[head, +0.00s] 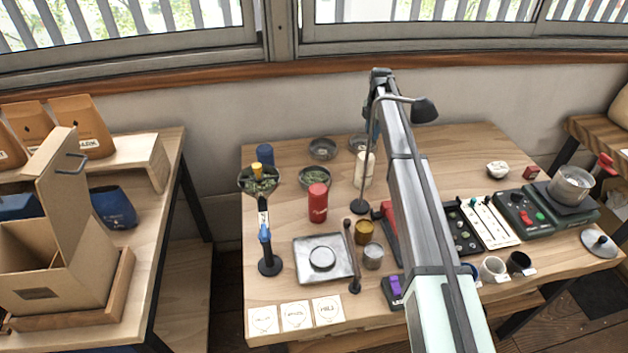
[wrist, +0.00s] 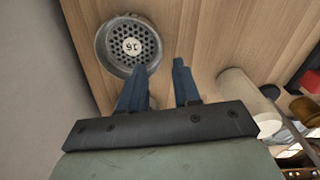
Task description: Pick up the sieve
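A white cylinder (wrist: 246,95) stands close to the right of my fingers; it also shows in the head view (head: 364,170). A lamp on a thin stand (head: 360,206) is near it. A red canister (head: 318,203) stands front left. The wall is close behind.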

